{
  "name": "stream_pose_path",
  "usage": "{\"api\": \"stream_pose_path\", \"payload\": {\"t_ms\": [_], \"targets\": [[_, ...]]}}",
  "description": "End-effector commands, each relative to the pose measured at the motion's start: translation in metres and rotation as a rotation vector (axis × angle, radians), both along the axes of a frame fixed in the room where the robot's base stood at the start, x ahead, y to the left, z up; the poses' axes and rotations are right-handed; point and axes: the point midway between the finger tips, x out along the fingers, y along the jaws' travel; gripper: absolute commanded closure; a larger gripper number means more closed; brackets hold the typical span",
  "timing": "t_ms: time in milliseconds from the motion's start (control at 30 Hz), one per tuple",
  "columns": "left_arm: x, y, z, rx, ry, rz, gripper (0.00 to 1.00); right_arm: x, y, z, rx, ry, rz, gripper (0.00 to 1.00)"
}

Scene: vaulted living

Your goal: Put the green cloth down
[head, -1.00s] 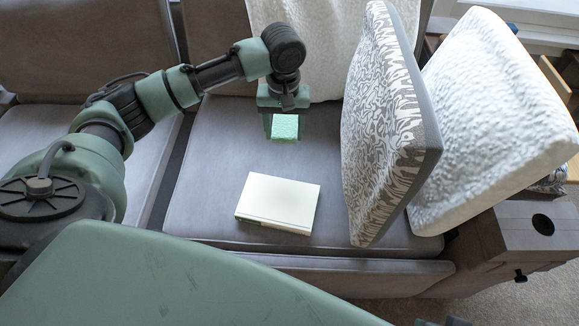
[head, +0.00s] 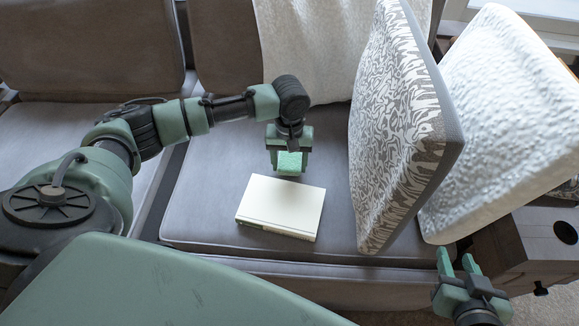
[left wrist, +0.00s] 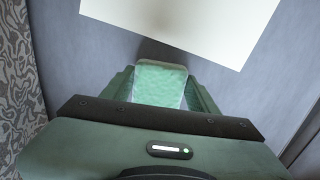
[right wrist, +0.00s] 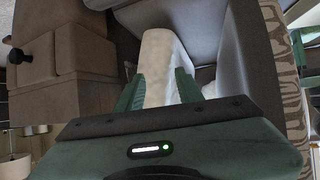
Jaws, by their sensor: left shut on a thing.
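The green cloth (head: 290,162) is a small folded square held between the fingers of my left gripper (head: 290,168), just behind the white book on the sofa seat. In the left wrist view the cloth (left wrist: 160,84) fills the gap between the fingers, with a dark shadow beside it on the seat. Whether it touches the seat is hard to tell. My right gripper (head: 459,264) is at the lower right, in front of the sofa arm. Its fingers are apart with nothing seen between them up close; the right wrist view shows a pale cushion beyond them.
The white book (head: 281,206) lies flat on the grey sofa seat (head: 200,205), in front of the left gripper. A patterned cushion (head: 395,130) and a white cushion (head: 505,120) lean at the right. A cream throw (head: 305,50) hangs over the backrest. The seat left of the book is clear.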

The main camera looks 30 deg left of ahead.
Motion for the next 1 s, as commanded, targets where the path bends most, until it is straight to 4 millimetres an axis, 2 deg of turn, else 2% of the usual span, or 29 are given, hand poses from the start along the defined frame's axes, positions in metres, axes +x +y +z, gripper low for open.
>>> {"api": "stream_pose_path", "payload": {"t_ms": [100,233,767,800,833,1000], "targets": [[0.000,0.000,-0.010,0.000,0.000,-0.001,0.73,0.010,0.005,0.011,0.018,-0.077,0.005,0.64],[0.000,0.000,-0.012,0.000,-0.001,-0.001,0.73,0.013,0.006,0.017,0.025,-0.105,0.008,0.64],[0.000,-0.001,-0.014,-0.001,0.000,0.000,0.73,0.007,0.004,0.010,0.014,-0.058,0.004,0.64],[0.000,0.000,-0.014,-0.001,0.000,0.000,0.30,0.007,0.004,0.008,0.013,-0.054,0.004,0.64],[0.000,0.000,-0.014,-0.001,0.000,0.000,0.22,0.007,0.004,0.008,0.013,-0.053,0.004,0.64],[0.000,0.000,-0.014,-0.001,0.000,0.000,0.19,0.007,0.004,0.008,0.013,-0.053,0.004,0.64]]}}
